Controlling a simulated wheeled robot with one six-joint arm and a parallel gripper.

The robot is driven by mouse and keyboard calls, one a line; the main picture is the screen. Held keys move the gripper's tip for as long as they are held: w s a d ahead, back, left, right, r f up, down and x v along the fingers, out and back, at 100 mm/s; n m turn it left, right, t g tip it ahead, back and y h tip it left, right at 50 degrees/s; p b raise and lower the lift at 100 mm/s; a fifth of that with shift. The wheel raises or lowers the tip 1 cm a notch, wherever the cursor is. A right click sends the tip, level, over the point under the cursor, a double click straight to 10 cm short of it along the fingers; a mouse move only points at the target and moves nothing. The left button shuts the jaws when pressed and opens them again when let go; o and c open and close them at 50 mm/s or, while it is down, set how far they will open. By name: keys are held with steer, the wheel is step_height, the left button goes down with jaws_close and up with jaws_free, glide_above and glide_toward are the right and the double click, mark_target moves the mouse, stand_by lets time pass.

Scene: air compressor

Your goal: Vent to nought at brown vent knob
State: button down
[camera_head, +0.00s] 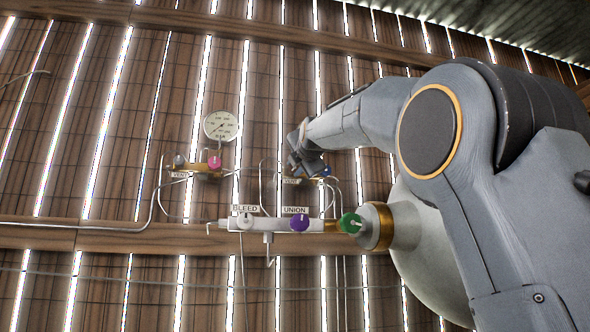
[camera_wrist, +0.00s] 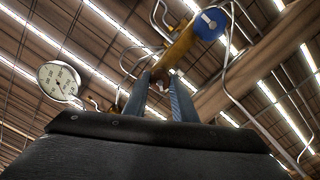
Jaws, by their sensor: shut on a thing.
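My gripper (camera_head: 305,168) is at the right-hand brass valve block, in front of the wooden wall. In the wrist view its two fingers (camera_wrist: 160,88) are closed on a brown knob (camera_wrist: 158,74), beside the brass block (camera_wrist: 177,48). In the head view the gripper hides this knob. A label (camera_head: 291,181) below the gripper is partly covered and seems to read VENT. A blue knob (camera_head: 325,172) sits at the right end of the same block and also shows in the wrist view (camera_wrist: 210,23).
Left is another brass block with a grey knob (camera_head: 179,161), pink knob (camera_head: 214,162) and round gauge (camera_head: 220,126), its reading too small to tell. Below are the white BLEED knob (camera_head: 245,225), purple UNION knob (camera_head: 299,223), green knob (camera_head: 350,223) and a pale tank (camera_head: 425,240). Thin pipes surround the blocks.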

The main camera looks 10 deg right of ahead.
steer(key=c, duration=1.8)
jaws_free()
steer(key=shift+n, duration=0.5)
steer(key=shift+c, duration=0.2)
steer(key=shift+o, duration=1.4)
steer(key=shift+a, duration=0.1)
steer(key=s+b, duration=0.3)
steer(key=s, duration=0.3)
steer(key=shift+b, duration=0.35)
steer(key=shift+s, duration=0.1)
